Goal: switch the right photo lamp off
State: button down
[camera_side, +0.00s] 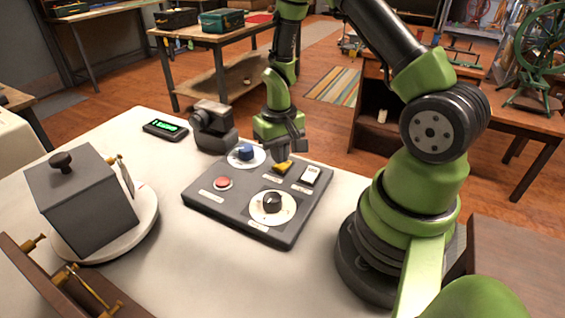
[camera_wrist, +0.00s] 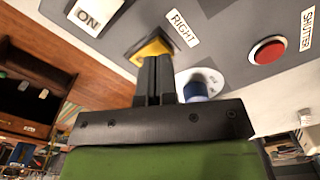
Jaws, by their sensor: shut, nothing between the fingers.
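A dark grey control panel (camera_side: 215,207) lies on the pale table. A yellow switch (camera_side: 281,168) sits toward its back right; in the wrist view the yellow switch (camera_wrist: 154,47) is beside a label (camera_wrist: 183,28) reading RIGHT. My gripper (camera_side: 291,151) is shut and empty, pointing down at the yellow switch. In the wrist view my gripper's fingertips (camera_wrist: 155,62) overlap the switch's near edge. I cannot tell whether they touch it. The fingers hide part of the switch. No photo lamp can be made out in either view.
The panel also holds a white switch (camera_side: 310,175), with ON readable in the wrist view, a blue knob (camera_side: 246,152), a red button (camera_side: 223,183) and a black dial (camera_side: 271,202). A grey camera-like device (camera_side: 212,128), a green display (camera_side: 166,128) and a lidded box (camera_side: 82,202) stand nearby.

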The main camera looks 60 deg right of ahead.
jog(key=shift+f, duration=0.95)
dwell(0.3)
jog(key=shift+r, duration=3.55)
jog(key=shift+r, duration=0.2)
jog(key=s+a+r+n+t, duration=0.1)
jog(key=s+a+r+t, duration=0.2)
jog(key=r, duration=0.6)
jog(key=s+a+r+t, duration=0.2)
jog(key=a+r, duration=0.4)
jog(key=r, duration=0.2)
jog(key=s+a+r+n+t+y, duration=0.1)
jog(key=s+a+r+t+y, duration=0.1)
jog(key=s, duration=0.5)
jog(key=shift+a+r, duration=0.9)
jog(key=shift+a, duration=0.05)
